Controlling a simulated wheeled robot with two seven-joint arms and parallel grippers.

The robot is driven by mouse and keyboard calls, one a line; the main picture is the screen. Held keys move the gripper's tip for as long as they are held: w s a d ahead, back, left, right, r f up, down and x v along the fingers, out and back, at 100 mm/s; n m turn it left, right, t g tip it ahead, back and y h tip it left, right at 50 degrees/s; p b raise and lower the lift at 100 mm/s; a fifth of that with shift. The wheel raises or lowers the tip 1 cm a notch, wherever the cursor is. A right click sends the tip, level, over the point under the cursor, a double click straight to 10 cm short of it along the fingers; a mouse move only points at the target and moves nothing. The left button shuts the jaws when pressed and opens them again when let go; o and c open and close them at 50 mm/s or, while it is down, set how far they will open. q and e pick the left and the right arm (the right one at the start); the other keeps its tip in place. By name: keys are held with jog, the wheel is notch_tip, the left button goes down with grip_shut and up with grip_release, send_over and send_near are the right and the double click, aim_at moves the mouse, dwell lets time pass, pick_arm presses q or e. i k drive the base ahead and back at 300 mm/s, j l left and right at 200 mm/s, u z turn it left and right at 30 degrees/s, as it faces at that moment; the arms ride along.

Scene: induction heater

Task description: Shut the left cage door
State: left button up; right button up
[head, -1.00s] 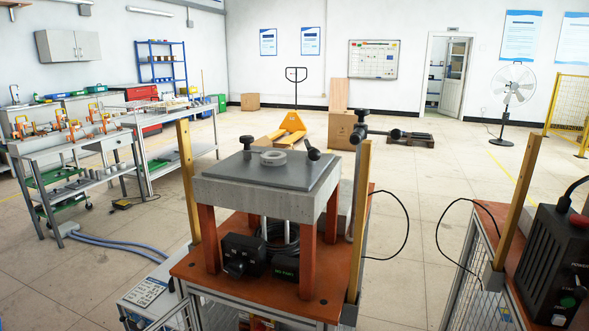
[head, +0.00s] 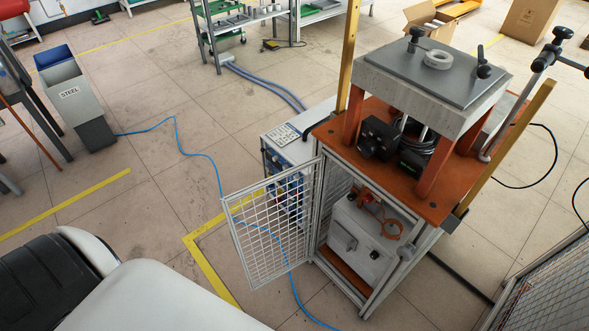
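The left cage door (head: 268,237) is a wire mesh panel in a light metal frame. It stands open, swung out to the left of the cabinet front and hinged at the cabinet's left front post. The cabinet (head: 322,231) under the orange-brown top is open at the front, and a grey unit with an orange ring-shaped part (head: 388,229) shows inside. Neither of my grippers is in view. A white and black part of my own body fills the lower left corner, well apart from the door.
An induction heater stand with a grey plate (head: 450,74) sits on the orange-brown top (head: 327,132). A control box (head: 287,139) stands behind the door. A blue cable (head: 185,150) runs across the floor.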

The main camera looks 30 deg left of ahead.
aim_at(319, 160)
jog(key=j+z, duration=0.25)
jog(key=z, duration=0.25)
jog(key=j+z, duration=0.3)
jog(key=z, duration=0.15)
jog(key=k+j+z, duration=0.15)
jog(key=j, duration=0.3)
jog(key=k+j+z, duration=0.1)
jog(key=j, duration=0.35)
jog(key=k+j+z, duration=0.15)
jog(key=j, duration=0.25)
jog(key=k+j+z, duration=0.15)
jog(key=j, duration=0.25)
jog(key=k+j+z, duration=0.1)
jog(key=k+j, duration=0.35)
jog(key=j, duration=0.15)
jog(key=k+j, duration=0.15)
jog(key=j, duration=0.15)
jog(key=k+j, duration=0.15)
jog(key=j, duration=0.15)
